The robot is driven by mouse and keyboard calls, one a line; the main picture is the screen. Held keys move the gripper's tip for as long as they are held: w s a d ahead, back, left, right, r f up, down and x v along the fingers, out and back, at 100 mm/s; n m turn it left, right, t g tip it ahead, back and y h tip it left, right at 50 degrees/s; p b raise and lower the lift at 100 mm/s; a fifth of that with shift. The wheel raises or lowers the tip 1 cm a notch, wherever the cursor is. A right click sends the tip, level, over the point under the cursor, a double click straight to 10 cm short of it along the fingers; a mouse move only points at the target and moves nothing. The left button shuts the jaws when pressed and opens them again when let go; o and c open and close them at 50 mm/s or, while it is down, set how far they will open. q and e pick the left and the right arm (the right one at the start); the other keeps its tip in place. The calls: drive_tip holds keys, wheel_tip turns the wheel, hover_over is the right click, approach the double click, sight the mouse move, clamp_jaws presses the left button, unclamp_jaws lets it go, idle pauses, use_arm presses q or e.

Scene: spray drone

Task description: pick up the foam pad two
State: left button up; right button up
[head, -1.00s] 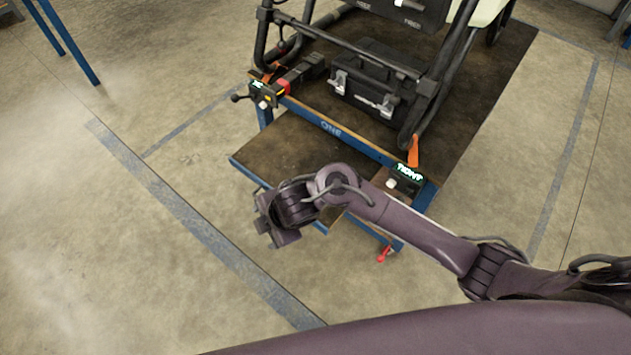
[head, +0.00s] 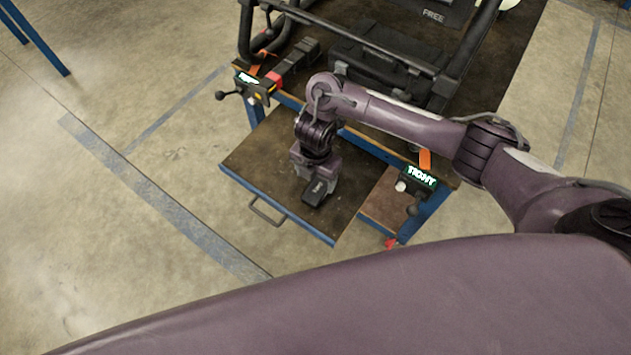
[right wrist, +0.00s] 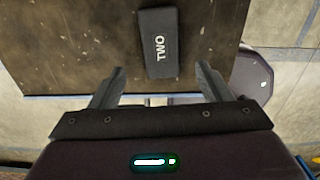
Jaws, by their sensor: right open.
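Foam pad two is a dark block marked "TWO" (right wrist: 159,44) lying on the brown drawer surface (right wrist: 60,50) in the right wrist view. In the head view the pad (head: 314,194) shows just below my right gripper (head: 315,180). In the right wrist view my right gripper (right wrist: 160,85) is open, its two fingers apart. The pad lies ahead of the fingertips, roughly between their lines, and nothing is held. My left gripper is in neither view.
The drawer (head: 250,160) is pulled out from a blue-framed bench, with a handle (head: 265,212) at its front. Clamps (head: 254,87) and (head: 415,180) sit on the bench edge. A black tubular frame (head: 400,65) stands on top.

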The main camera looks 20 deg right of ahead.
sight(316, 191)
drive_tip(key=shift+s+f, duration=0.15)
drive_tip(key=shift+f, duration=0.5)
wheel_tip(316, 191, down, 4)
drive_tip(key=shift+f+b, duration=0.1)
drive_tip(key=shift+b, duration=0.95)
drive_tip(key=shift+f, duration=0.25)
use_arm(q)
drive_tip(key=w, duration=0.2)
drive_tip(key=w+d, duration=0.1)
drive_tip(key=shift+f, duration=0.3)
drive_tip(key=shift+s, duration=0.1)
use_arm(e)
drive_tip(key=c, duration=1.1)
